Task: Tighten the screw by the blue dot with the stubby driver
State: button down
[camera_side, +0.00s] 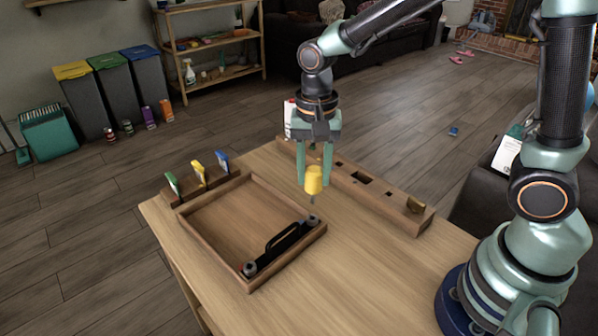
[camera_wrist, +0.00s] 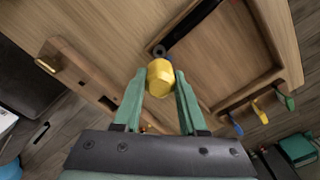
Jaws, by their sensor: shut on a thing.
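My gripper (camera_side: 314,172) is shut on the yellow stubby driver (camera_side: 314,181), which it holds upright above the table with the short shaft pointing down. The driver also shows between the fingers in the wrist view (camera_wrist: 160,78). A black handle (camera_side: 282,246) lies along the near right side of the wooden tray (camera_side: 202,244). A grey screw (camera_side: 250,269) stands at its near end, and another (camera_side: 313,220) at its far end, just below the driver tip; I see a gap between them. In the wrist view a bluish spot (camera_wrist: 168,58) shows beside the far screw (camera_wrist: 159,51), partly hidden by the driver.
A wooden rack (camera_side: 355,188) with several openings runs along the table's back right side. A small rack (camera_side: 203,188) with green, yellow and blue tags stands at the tray's left. The tabletop (camera_side: 350,262) right of the tray is clear.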

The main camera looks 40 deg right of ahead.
jog(key=n, duration=0.1)
jog(key=r+n, duration=0.1)
jog(key=n, duration=0.1)
jog(key=shift+f, duration=0.2)
dwell(0.3)
